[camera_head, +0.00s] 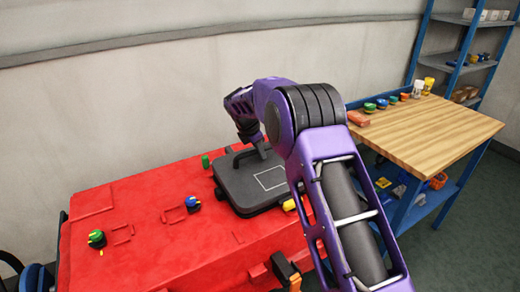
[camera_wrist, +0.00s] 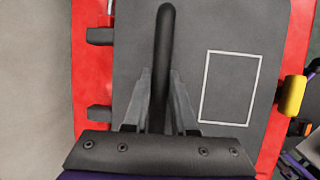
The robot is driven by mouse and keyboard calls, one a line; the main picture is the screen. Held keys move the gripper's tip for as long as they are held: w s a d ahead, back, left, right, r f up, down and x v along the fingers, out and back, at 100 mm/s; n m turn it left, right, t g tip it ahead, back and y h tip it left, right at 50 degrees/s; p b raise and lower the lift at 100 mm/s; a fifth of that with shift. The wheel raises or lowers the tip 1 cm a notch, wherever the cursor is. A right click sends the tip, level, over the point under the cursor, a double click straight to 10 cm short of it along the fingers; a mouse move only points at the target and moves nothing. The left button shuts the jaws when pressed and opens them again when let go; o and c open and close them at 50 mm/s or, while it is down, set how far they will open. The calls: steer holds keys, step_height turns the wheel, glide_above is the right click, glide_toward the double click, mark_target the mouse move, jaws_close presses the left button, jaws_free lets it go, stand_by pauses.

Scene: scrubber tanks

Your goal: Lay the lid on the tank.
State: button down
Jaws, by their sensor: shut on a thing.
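The lid (camera_head: 240,185) is a dark grey, rounded square plate with a raised bar handle (camera_head: 243,152) and a white rectangle outline. It lies about level over the black-rimmed opening on top of the red tank (camera_head: 140,225); I cannot tell whether it is fully seated. In the wrist view the lid (camera_wrist: 225,60) fills the middle, with two dark hinge-like tabs (camera_wrist: 100,37) along its left edge. My gripper (camera_wrist: 165,90) is shut on the black handle (camera_wrist: 165,35), one finger on each side. In the head view my arm hides the lid's far right part.
A yellow catch (camera_head: 289,205) sits at the lid's right edge. Green (camera_head: 97,238) and blue (camera_head: 193,203) capped fittings and a green post (camera_head: 205,161) stand on the tank top. A wooden workbench (camera_head: 430,130) with small parts stands to the right, before a blue shelf.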

steer(key=shift+f, duration=0.25)
steer(key=shift+f, duration=0.2)
steer(key=shift+f, duration=0.3)
steer(key=shift+f, duration=0.3)
stand_by(0.6)
steer(key=shift+r+p, duration=0.2)
steer(key=shift+p, duration=0.1)
stand_by(0.5)
steer(key=shift+c, duration=0.8)
jaws_free()
